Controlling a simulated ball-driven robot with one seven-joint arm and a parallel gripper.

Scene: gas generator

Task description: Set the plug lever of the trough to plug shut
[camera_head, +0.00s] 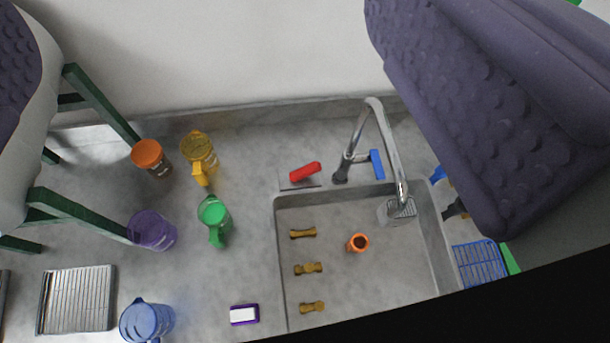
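The trough (284,255) is a grey rectangular basin sunk in the counter at the right. A red lever (305,171) sits on a small plate just behind its back left corner, tilted up to the right; I take it for the plug lever, but cannot read its setting. An orange ring-shaped piece (358,243) with a dark centre is on the trough floor. My gripper (134,190) is at the left, its two dark green fingers spread apart with nothing seen held between them. It is well left of the red lever and apart from it.
A curved metal tap (372,108) with a blue handle (376,163) stands behind the trough. Orange-lidded (148,155), yellow (199,150), green (214,215), purple (152,230) and blue (146,320) vessels stand left. Three brown pieces (308,268) lie in the trough.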

